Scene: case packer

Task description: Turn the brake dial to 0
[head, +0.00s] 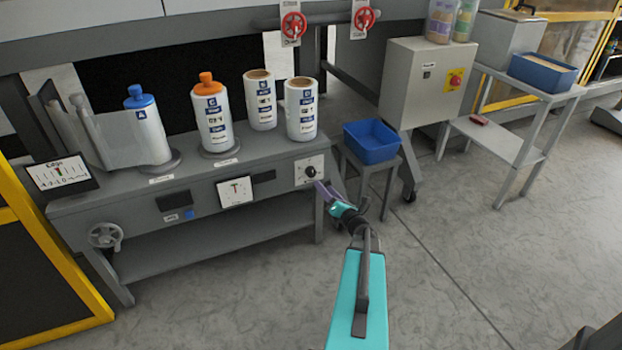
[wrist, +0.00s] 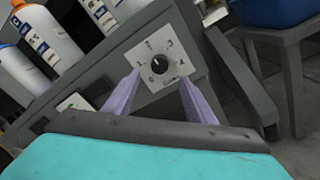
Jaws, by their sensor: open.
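The brake dial (head: 311,171) is a black round knob on a white plate at the right end of the grey machine's front. In the wrist view the knob (wrist: 159,64) sits on the plate (wrist: 155,82), with numbers around it. A light mark shows on the knob, but I cannot tell for sure which number it points to. My gripper (head: 322,188) is just in front of the dial. In the wrist view its two purple fingers (wrist: 160,88) are apart, one to each side below the knob, and hold nothing.
A blue bin (head: 371,155) on a grey stand is right of the dial. Several rolls, one with an orange core (head: 208,84), stand on the machine top. A handwheel (head: 105,235) is at the left. The floor in front is clear.

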